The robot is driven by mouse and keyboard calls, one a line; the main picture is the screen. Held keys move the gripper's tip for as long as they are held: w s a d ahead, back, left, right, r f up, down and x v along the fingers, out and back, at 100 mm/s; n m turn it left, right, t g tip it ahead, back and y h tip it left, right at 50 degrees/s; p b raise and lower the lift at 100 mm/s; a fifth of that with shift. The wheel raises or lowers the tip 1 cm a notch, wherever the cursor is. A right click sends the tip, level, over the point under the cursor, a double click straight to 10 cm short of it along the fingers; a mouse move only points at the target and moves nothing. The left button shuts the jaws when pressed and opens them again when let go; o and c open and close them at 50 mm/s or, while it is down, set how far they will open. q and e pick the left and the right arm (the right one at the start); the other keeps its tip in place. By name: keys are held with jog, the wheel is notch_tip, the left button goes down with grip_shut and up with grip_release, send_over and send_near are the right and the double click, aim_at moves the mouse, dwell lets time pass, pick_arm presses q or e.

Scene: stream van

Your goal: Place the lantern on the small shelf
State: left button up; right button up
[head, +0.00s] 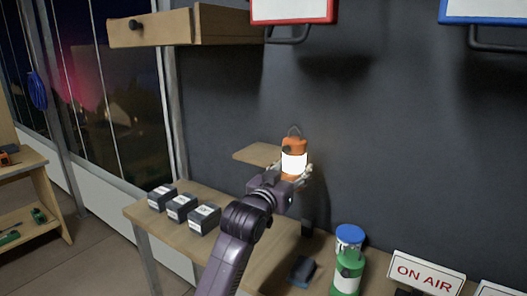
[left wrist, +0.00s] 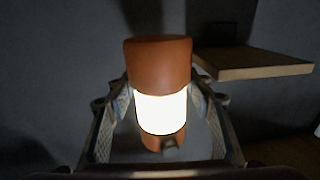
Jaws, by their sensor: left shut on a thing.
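The lantern (head: 294,163) is orange with a glowing white band and a wire handle on top. It is upright in the head view, held in the air in front of the dark wall. My left gripper (head: 297,176) is shut on it, with one finger on each side; the lantern (left wrist: 160,108) also fills the middle of the left wrist view between the fingers. The small shelf (head: 255,153) is a bare wooden board on the wall, just left of the lantern in the head view. The shelf (left wrist: 250,66) shows at the right in the left wrist view, apart from the lantern. My right gripper is out of view.
Below is a wooden table (head: 150,222) with several dark boxes (head: 183,207), a green and a blue container (head: 347,272) and an ON AIR sign (head: 425,273). A wooden drawer unit (head: 225,24) hangs above left. Red and blue framed things hang at the top.

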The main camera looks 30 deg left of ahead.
pick_arm(q)
jog(key=w+a+r+y+p, duration=0.1)
jog(key=a+r, duration=0.2)
jog(key=r, duration=0.5)
jog(key=w+a+r+n, duration=0.15)
jog(key=a+r, duration=0.25)
jog(key=r, duration=0.5)
jog(key=w+a+r+y+p, duration=0.1)
jog(key=w+a+r, duration=0.15)
jog(key=r, duration=0.55)
jog(key=f+p, duration=0.1)
jog(key=f, duration=0.5)
jog(key=f+p, duration=0.1)
jog(key=f, duration=0.5)
jog(key=f+p, duration=0.1)
jog(key=f, duration=0.5)
jog(key=shift+s+a+f, duration=0.25)
jog(key=shift+s+a, duration=0.1)
jog(key=shift+s, duration=0.05)
jog(key=shift+f+p, duration=0.3)
jog(key=shift+f, duration=0.2)
jog(key=shift+f, duration=0.2)
jog(key=o, duration=1.4)
